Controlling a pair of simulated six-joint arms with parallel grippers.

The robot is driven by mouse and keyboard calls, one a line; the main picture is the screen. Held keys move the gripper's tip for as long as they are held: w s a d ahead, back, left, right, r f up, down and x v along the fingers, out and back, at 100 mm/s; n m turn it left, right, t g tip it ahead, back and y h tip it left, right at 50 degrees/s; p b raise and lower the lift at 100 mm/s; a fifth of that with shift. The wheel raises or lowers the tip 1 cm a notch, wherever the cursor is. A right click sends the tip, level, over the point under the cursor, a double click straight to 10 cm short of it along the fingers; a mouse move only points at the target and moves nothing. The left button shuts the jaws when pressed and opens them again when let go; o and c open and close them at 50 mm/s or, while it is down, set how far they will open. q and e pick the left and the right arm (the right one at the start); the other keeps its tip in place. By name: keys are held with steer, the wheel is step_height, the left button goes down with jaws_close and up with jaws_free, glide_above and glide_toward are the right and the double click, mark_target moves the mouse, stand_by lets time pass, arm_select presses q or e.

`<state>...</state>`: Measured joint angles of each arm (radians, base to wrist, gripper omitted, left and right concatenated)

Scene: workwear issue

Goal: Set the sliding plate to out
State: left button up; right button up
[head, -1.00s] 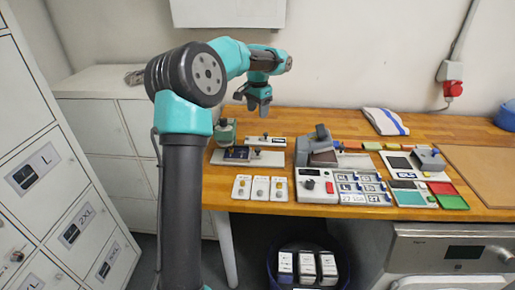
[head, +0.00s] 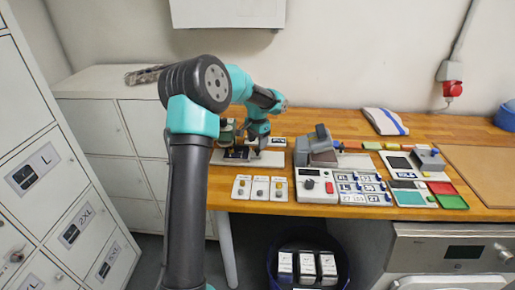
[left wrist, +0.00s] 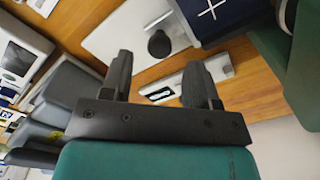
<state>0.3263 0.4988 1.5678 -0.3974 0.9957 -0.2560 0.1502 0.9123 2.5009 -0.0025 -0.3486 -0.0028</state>
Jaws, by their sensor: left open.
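The plate seems to be the sliding plate. In the left wrist view its round black knob (left wrist: 159,44) stands on the pale plate (left wrist: 125,35), beside the navy panel (left wrist: 222,12) with a white cross. My left gripper (head: 258,148) is open above the plate; in the wrist view its fingers (left wrist: 158,72) are apart with nothing between them. The gripper hides the knob in the head view. My right gripper is out of view.
A labelled pale strip (left wrist: 170,86) lies beside the plate. A green machine (left wrist: 285,60) stands close to the navy panel. Three white cards (head: 260,188) lie in front, and a grey press-like device (head: 318,150) stands to the right.

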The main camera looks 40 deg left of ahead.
mark_target(242, 152)
arm_select(q)
steer(key=shift+f, duration=1.85)
steer(key=shift+c, duration=0.5)
jaws_close()
